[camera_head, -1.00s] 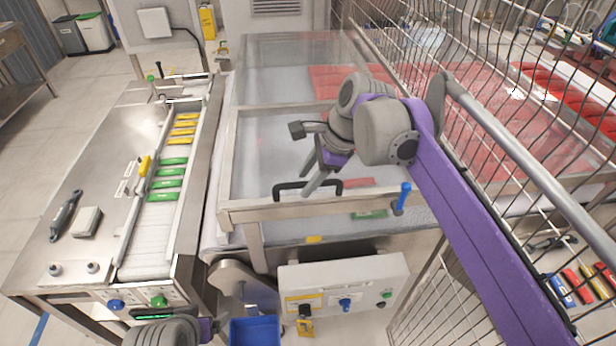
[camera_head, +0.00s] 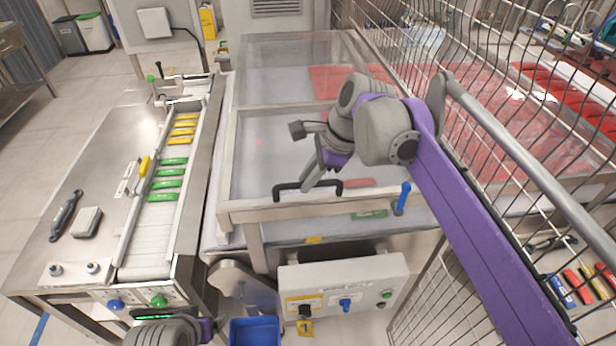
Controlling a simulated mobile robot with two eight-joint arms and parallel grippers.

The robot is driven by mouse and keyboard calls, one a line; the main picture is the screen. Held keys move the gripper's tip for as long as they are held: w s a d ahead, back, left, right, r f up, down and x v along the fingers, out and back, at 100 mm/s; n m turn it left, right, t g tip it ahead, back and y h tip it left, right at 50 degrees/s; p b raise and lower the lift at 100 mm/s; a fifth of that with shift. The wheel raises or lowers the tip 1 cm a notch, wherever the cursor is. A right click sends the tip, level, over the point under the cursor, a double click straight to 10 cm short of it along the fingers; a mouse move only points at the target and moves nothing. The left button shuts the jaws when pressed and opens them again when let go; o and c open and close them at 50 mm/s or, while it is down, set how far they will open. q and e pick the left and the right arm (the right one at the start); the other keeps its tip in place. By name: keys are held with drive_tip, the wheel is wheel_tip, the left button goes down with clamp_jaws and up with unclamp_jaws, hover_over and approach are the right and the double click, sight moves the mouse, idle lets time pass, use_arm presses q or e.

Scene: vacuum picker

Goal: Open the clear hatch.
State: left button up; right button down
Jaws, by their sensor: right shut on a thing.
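The clear hatch (camera_head: 262,160) is a transparent panel in a pale metal frame on top of the machine. It lies closed, as far as I can see. Its black handle (camera_head: 292,186) sits on the front frame bar. My right gripper (camera_head: 308,187) reaches down from the right, and its fingers are shut on the handle. A blue latch-like lever (camera_head: 403,197) stands upright at the right of the front bar. Of my left arm only a grey and purple part shows at the bottom left edge; I cannot make out the left gripper's fingers.
A conveyor (camera_head: 150,232) with green and yellow packs runs along the left. A control box (camera_head: 345,285) with knobs and a blue bin (camera_head: 254,331) are below the hatch. A wire mesh fence (camera_head: 520,150) stands close on the right, beside my right arm.

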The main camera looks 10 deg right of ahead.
drive_tip(key=shift+r, duration=0.15)
idle(0.7)
use_arm(q)
drive_tip(key=shift+t, duration=0.3)
drive_tip(key=r+p, duration=0.1)
drive_tip(key=w+r+p, duration=0.1)
drive_tip(key=w+r, duration=0.1)
drive_tip(key=r, duration=0.1)
drive_tip(key=shift+r+p, duration=0.1)
drive_tip(key=shift+p, duration=0.3)
use_arm(e)
drive_tip(key=w+r, duration=0.2)
drive_tip(key=r, duration=0.5)
drive_tip(key=w+r+g, duration=0.1)
drive_tip(key=w+r, duration=0.2)
drive_tip(key=r, duration=0.4)
drive_tip(key=shift+r, duration=0.2)
drive_tip(key=shift+w, duration=0.1)
